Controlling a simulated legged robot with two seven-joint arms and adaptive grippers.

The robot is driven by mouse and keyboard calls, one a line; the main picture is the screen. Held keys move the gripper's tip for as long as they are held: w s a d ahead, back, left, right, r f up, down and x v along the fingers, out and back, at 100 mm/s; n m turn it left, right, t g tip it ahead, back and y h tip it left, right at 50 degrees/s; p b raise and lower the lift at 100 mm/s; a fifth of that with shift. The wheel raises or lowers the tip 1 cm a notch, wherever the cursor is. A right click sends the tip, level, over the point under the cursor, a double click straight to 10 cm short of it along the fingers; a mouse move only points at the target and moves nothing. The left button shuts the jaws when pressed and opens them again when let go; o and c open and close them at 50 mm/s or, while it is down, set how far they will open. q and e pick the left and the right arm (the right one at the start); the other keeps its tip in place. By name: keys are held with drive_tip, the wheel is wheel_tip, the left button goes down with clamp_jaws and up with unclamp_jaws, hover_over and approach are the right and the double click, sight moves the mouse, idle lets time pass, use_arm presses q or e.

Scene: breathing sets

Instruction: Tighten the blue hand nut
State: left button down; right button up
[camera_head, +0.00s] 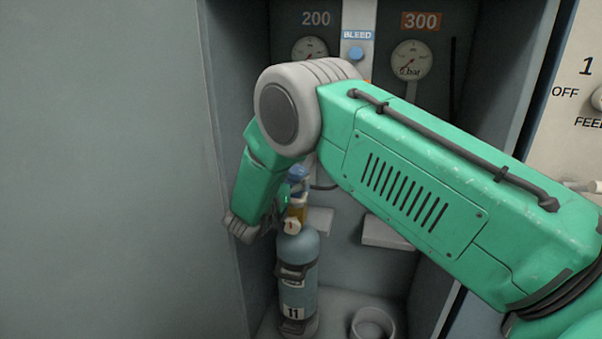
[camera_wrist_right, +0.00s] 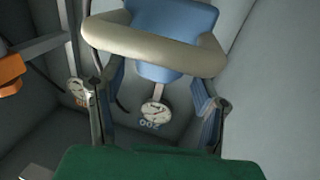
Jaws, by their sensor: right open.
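The blue hand nut (camera_head: 298,173) sits at the top of the valve above the blue cylinder (camera_head: 298,262) marked 11, with a brass-coloured part (camera_head: 297,207) below it. In the right wrist view a blue knob-like part (camera_wrist_right: 170,22), apparently the nut, is crossed by a beige rounded bar (camera_wrist_right: 150,46). My right gripper (camera_wrist_right: 160,95) is open. Its two fingers stand on either side of the blue part's lower end, with gaps visible. Whether they touch it higher up is hidden by the bar. In the head view my forearm hides most of the gripper. My left gripper is not in view.
The cylinder stands in a grey cabinet recess, close to its left wall (camera_head: 228,130). Gauges marked 200 (camera_head: 310,48) and 300 (camera_head: 411,60) and a blue BLEED knob (camera_head: 356,53) are behind. An empty round holder (camera_head: 372,325) is right of the cylinder.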

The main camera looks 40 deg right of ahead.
sight(302, 168)
drive_tip(key=b+x, duration=0.1)
drive_tip(key=x, duration=0.5)
drive_tip(key=c, duration=1.2)
drive_tip(key=shift+f, duration=0.2)
clamp_jaws()
